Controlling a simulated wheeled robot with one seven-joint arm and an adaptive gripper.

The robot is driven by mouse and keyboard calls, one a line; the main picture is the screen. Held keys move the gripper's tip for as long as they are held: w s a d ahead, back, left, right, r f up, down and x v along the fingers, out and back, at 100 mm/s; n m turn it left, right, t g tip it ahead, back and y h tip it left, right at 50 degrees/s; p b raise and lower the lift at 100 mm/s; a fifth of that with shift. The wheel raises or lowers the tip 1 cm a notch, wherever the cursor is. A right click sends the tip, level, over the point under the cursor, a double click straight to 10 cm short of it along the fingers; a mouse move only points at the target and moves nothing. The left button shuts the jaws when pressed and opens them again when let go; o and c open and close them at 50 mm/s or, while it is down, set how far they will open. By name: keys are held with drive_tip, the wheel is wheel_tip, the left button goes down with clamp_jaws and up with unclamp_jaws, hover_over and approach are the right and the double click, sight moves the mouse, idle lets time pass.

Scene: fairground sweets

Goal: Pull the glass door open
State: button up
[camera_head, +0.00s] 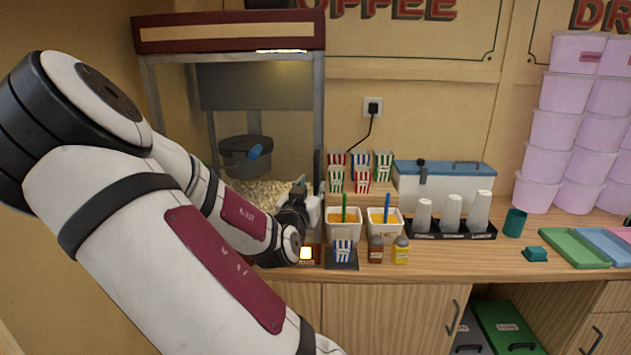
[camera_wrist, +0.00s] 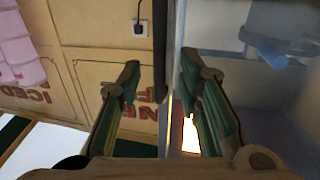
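The popcorn machine (camera_head: 230,33) stands at the left of the counter, with a dark red top and grey posts. Its clear glass (camera_head: 285,120) is hard to make out, and I cannot tell whether the door is ajar. My gripper (camera_head: 303,203) is at the machine's lower right front corner, partly hidden by my arm in the head view. In the wrist view my gripper (camera_wrist: 158,85) has its two green-padded fingers apart. An upright edge or bar (camera_wrist: 166,60) runs between them, and glass (camera_wrist: 250,100) lies to its right. Contact with the fingers is not clear.
Cup stacks (camera_head: 452,213) are further right. A kettle (camera_head: 246,155) and popcorn (camera_head: 262,190) are inside the machine.

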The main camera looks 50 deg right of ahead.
sight(316, 181)
drive_tip(key=shift+x, duration=2.6)
clamp_jaws()
